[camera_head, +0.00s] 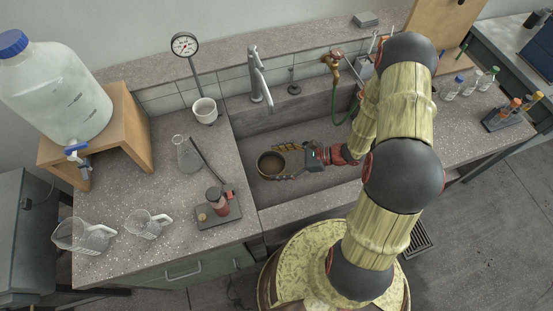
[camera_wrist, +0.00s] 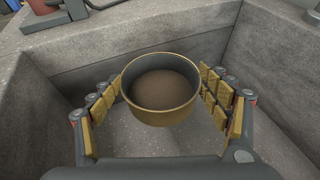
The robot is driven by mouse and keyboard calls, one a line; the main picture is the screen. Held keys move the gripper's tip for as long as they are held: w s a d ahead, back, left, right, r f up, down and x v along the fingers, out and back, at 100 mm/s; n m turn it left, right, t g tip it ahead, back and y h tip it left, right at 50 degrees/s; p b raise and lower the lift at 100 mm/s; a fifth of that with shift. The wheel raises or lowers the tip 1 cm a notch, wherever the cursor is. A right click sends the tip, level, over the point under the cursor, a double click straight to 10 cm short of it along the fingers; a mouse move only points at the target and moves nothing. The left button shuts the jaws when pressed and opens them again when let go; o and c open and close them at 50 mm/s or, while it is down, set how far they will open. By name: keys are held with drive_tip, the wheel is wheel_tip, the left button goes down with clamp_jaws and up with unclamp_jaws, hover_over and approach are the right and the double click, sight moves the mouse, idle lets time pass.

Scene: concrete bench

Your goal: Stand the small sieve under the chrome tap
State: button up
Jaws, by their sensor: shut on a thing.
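The small sieve (camera_head: 268,167) is a round, shallow brass-coloured pan with a brown inside. My gripper (camera_head: 277,163) is shut on it, with one padded finger on each side. In the wrist view the sieve (camera_wrist: 160,110) sits upright between the fingers (camera_wrist: 164,84), its open top facing up. It is inside the stone sink, near the left wall; whether it touches the sink floor I cannot tell. The chrome tap (camera_head: 256,75) stands on the ledge behind the sink, its spout reaching forward. The sieve is in front of the tap, nearer to my base.
The sink (camera_head: 285,194) has raised walls around the gripper. A brass tap (camera_head: 333,62) with a green hose is at the back right.

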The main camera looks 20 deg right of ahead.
drive_tip(key=w+d+f+b, duration=0.1)
drive_tip(key=w+f, duration=0.1)
drive_tip(key=w+f+b, duration=0.1)
drive_tip(key=w+f, duration=0.1)
drive_tip(key=w, duration=0.1)
drive_tip(key=w+d+f+b, duration=0.1)
drive_tip(key=w+f, duration=0.1)
drive_tip(key=f, duration=0.1)
drive_tip(key=shift+w+d, duration=0.25)
drive_tip(key=shift+d, duration=0.05)
drive_tip(key=f+b, duration=0.1)
drive_tip(key=f, duration=0.2)
drive_tip(key=shift+w+d+f+b, duration=0.1)
drive_tip(key=shift+w+f+b, duration=0.1)
drive_tip(key=shift+f+b, duration=0.15)
drive_tip(key=shift+r, duration=0.1)
drive_tip(key=o, duration=1.3)
drive_tip(key=shift+o, duration=0.2)
